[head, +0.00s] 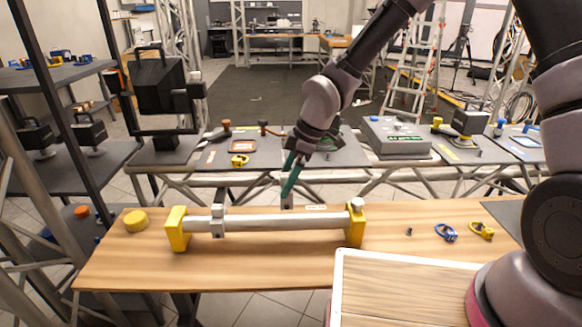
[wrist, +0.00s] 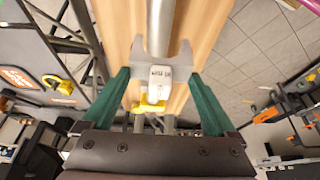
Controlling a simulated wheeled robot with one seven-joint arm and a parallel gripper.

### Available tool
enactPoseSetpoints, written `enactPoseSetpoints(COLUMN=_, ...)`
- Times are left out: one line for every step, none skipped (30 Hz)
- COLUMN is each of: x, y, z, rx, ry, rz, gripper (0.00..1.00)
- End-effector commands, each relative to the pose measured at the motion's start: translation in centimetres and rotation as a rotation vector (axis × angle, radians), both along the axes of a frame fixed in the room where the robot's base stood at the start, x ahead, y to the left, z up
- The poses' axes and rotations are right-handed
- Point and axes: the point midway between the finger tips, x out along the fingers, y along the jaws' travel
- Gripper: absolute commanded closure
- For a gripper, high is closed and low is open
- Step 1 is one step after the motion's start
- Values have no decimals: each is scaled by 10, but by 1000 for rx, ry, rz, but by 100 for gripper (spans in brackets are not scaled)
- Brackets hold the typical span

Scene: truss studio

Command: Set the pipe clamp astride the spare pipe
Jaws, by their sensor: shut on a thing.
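The spare pipe (head: 270,222) is a grey tube lying level across two yellow end stands, left (head: 177,230) and right (head: 355,224), on the wooden table. My gripper (head: 289,189), with green fingers, points down at the pipe's middle, slightly behind it. It is shut on the pipe clamp (wrist: 160,73), a pale grey forked piece with a label, which shows between the fingers in the wrist view. The clamp's fork faces the pipe (wrist: 161,25). In the head view the clamp is mostly hidden; I cannot tell whether it touches the pipe.
A grey collar (head: 218,222) sits around the pipe's left part. A pale-rimmed board (head: 400,290) is in front. A dark bench (head: 350,148) with tools stands behind.

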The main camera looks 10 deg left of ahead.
Motion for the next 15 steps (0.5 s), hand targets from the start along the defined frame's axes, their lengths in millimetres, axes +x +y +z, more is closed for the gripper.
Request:
enactPoseSetpoints(x=0, y=0, z=0, rx=0, ry=0, rz=0, gripper=89)
enactPoseSetpoints(x=0, y=0, z=-1, rx=0, ry=0, rz=0, gripper=89)
enactPoseSetpoints(x=0, y=0, z=-2, rx=0, ry=0, rz=0, gripper=89)
enactPoseSetpoints(x=0, y=0, z=-3, rx=0, ry=0, rz=0, gripper=89)
enactPoseSetpoints(x=0, y=0, z=-4, rx=1, ry=0, rz=0, gripper=89)
enactPoseSetpoints(x=0, y=0, z=-6, rx=1, ry=0, rz=0, gripper=89)
enactPoseSetpoints(x=0, y=0, z=-8, rx=1, ry=0, rz=0, gripper=89)
enactPoseSetpoints(x=0, y=0, z=-11, rx=1, ry=2, rz=-1, gripper=89)
enactPoseSetpoints(x=-1, y=0, z=-15, rx=-1, ry=3, rz=-1, gripper=89)
enactPoseSetpoints(x=-1, y=0, z=-18, rx=-1, ry=3, rz=-1, gripper=89)
enactPoseSetpoints(x=-1, y=0, z=-21, rx=-1, ry=2, rz=0, gripper=89)
enactPoseSetpoints(x=-1, y=0, z=-24, rx=-1, ry=2, rz=0, gripper=89)
enactPoseSetpoints(x=-1, y=0, z=-28, rx=-2, ry=2, rz=-1, gripper=89)
enactPoseSetpoints(x=-1, y=0, z=-31, rx=-1, ry=1, rz=-1, gripper=89)
enactPoseSetpoints(x=-1, y=0, z=-35, rx=-1, ry=2, rz=0, gripper=89)
